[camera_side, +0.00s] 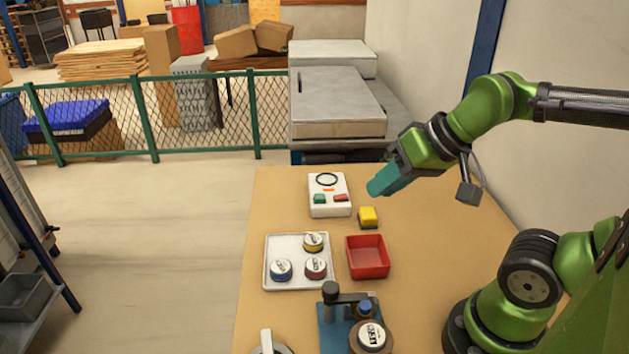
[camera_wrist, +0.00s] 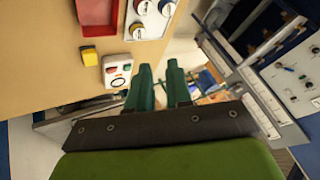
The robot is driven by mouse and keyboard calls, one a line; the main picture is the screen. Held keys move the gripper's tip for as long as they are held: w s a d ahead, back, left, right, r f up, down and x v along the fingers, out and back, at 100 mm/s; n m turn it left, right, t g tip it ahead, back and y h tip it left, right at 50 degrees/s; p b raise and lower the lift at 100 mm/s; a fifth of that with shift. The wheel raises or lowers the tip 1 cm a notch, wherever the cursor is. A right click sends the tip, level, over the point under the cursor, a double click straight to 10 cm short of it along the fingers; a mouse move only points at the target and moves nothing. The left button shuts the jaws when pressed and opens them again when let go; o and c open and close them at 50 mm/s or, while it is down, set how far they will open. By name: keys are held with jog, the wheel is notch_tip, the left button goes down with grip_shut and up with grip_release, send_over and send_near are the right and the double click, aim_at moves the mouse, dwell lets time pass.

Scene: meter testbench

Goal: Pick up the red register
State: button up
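The red register (camera_side: 316,267), a round piece with a white top and a red band, stands in the right front part of a white tray (camera_side: 268,248) on the table. A yellow-banded register (camera_side: 314,243) stands behind it and a blue-banded register (camera_side: 280,270) to its left. In the wrist view the red register (camera_wrist: 144,7) shows at the top edge. My gripper (camera_side: 378,187) is in the air above the table's back right, behind and to the right of the tray. Its two green fingers (camera_wrist: 160,78) are apart with nothing between them.
A red bin (camera_side: 367,270) stands right of the tray. A white box with buttons (camera_side: 329,207) and a yellow block (camera_side: 368,216) are behind it. A fixture with a lever (camera_side: 332,318) and a round meter (camera_side: 372,337) stand at the front. The table's left strip is clear.

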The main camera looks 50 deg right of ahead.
jog(key=o, duration=1)
jog(key=n+g+h, duration=0.2)
jog(key=g, duration=0.5)
send_over(317, 265)
jog(key=f, duration=1.7)
jog(key=shift+w+a+f, duration=0.1)
jog(key=shift+a+f, duration=0.25)
jog(key=shift+d+f, duration=0.2)
jog(key=shift+f, duration=1.2)
jog(key=shift+d+f, duration=0.15)
jog(key=shift+f, duration=1.2)
